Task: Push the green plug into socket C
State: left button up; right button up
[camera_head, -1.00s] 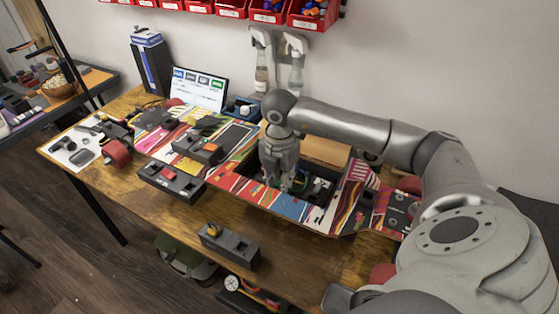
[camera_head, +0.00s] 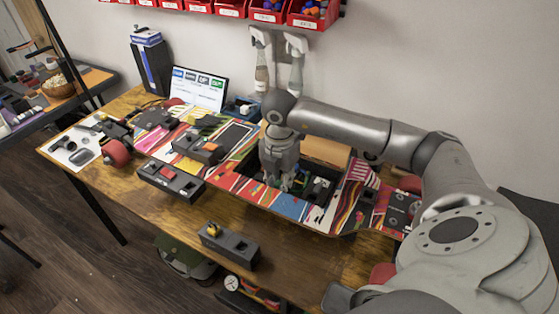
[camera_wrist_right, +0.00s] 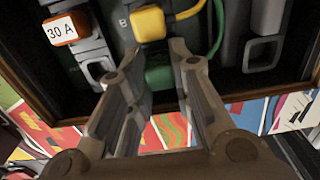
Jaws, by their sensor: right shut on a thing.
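The green plug (camera_wrist_right: 160,74) is in the right wrist view, between the two fingers of my right gripper (camera_wrist_right: 157,62), which is shut on it. A green cable (camera_wrist_right: 219,32) shows to its right. In the head view my right gripper (camera_head: 277,183) reaches down into the open compartment of the board (camera_head: 232,185), and I cannot make out the plug there. Socket C is not readable; how far the plug sits in a socket cannot be told. My left gripper is not in view.
A yellow plug (camera_wrist_right: 150,23) sits beside the letter B, just beyond the green plug. An orange 30 A fuse (camera_wrist_right: 60,30) is at the left. The compartment's rim surrounds my fingers. A grey block (camera_head: 228,246) stands at the table's front.

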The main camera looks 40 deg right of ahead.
jog(key=shift+f+b, duration=0.35)
jog(key=shift+f, duration=0.1)
dwell(0.4)
jog(key=o, duration=1)
jog(key=shift+o, duration=1.2)
jog(key=shift+r, duration=0.25)
jog(key=shift+r+p, duration=1.15)
jog(key=shift+r, duration=0.1)
jog(key=shift+r, duration=0.1)
